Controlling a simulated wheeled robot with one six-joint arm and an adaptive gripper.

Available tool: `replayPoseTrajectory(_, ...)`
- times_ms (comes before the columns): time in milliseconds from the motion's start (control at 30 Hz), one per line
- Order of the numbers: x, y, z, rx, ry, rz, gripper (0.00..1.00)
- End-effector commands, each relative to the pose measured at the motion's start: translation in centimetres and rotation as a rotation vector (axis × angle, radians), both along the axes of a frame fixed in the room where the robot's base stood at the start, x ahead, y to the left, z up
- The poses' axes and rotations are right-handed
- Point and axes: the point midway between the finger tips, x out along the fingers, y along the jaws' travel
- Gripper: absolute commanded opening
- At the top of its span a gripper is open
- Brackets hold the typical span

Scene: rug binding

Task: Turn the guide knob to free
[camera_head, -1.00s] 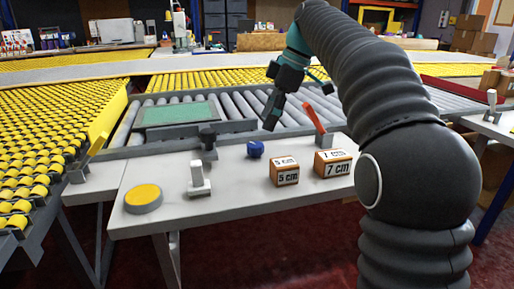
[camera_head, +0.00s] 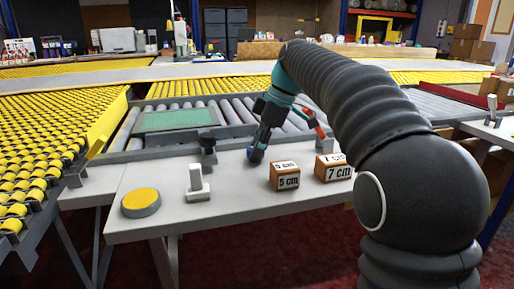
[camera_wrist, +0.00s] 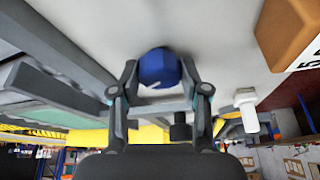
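The blue guide knob (camera_wrist: 158,68) sits on the pale tabletop, with a small white mark on its face in the wrist view. In the head view only a bit of the knob (camera_head: 250,154) shows beside my fingers. My gripper (camera_head: 260,148) points down at it. In the wrist view my gripper (camera_wrist: 158,72) is open, with one finger on each side of the knob and narrow gaps seeming to remain. Whether a finger touches it is hard to tell.
Near the knob are a 5 cm block (camera_head: 285,176), a 7 cm block (camera_head: 332,168), a white lever (camera_head: 198,184), a dark knob on a post (camera_head: 208,149) and a yellow button (camera_head: 141,202). An orange-red lever (camera_head: 320,131) stands close behind my gripper.

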Motion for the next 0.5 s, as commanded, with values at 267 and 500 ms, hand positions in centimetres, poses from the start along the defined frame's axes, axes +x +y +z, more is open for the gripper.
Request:
replayPoseTrajectory(267,-0.01,0.0,0.0,0.0,0.001,-0.003,0.07)
replayPoseTrajectory(500,-0.08,-0.01,-0.01,0.0,0.002,-0.059,0.07)
